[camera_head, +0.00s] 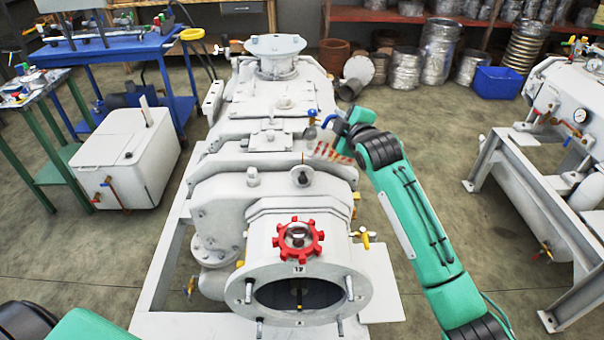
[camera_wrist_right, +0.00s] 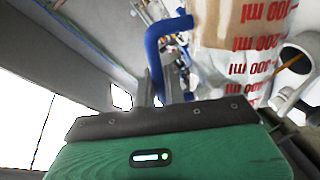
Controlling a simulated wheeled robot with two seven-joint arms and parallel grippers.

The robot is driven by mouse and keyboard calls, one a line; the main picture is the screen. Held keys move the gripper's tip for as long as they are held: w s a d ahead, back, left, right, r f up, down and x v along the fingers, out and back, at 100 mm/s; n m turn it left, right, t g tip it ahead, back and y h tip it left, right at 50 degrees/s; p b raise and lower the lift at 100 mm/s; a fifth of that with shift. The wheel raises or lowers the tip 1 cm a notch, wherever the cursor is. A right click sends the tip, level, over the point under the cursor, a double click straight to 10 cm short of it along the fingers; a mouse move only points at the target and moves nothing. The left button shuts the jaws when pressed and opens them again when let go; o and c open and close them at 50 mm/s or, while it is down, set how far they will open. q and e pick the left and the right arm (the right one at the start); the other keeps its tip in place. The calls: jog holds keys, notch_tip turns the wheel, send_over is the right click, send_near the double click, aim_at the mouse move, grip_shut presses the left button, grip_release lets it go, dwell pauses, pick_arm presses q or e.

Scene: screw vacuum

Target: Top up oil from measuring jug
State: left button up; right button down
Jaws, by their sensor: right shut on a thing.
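The measuring jug (camera_head: 322,151) is clear, with red graduations and a blue handle. It is tilted above the grey-white vacuum pump (camera_head: 268,105). My right gripper (camera_head: 346,124) is shut on it at the handle side. In the right wrist view the jug (camera_wrist_right: 232,45) shows red ml marks and a brownish tint. My left gripper is out of frame.
A red handwheel (camera_head: 298,240) and an open flange (camera_head: 300,296) are at the pump's near end. A yellow-handled valve (camera_head: 366,238) sticks out right. A white tank (camera_head: 128,160) and blue table (camera_head: 120,46) stand left; a second machine (camera_head: 568,100) stands right.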

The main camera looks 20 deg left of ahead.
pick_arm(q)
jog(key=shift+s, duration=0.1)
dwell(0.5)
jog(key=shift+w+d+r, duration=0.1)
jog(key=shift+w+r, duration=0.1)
pick_arm(e)
jog(key=shift+a, duration=0.1)
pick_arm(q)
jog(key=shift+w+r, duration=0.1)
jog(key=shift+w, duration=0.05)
pick_arm(e)
jog(key=shift+s, duration=0.1)
dwell(0.5)
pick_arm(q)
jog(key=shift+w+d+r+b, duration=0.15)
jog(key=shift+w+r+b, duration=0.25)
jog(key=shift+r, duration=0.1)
pick_arm(e)
jog(key=shift+a+n, duration=0.15)
jog(key=shift+n, duration=0.15)
jog(key=shift+s, duration=0.1)
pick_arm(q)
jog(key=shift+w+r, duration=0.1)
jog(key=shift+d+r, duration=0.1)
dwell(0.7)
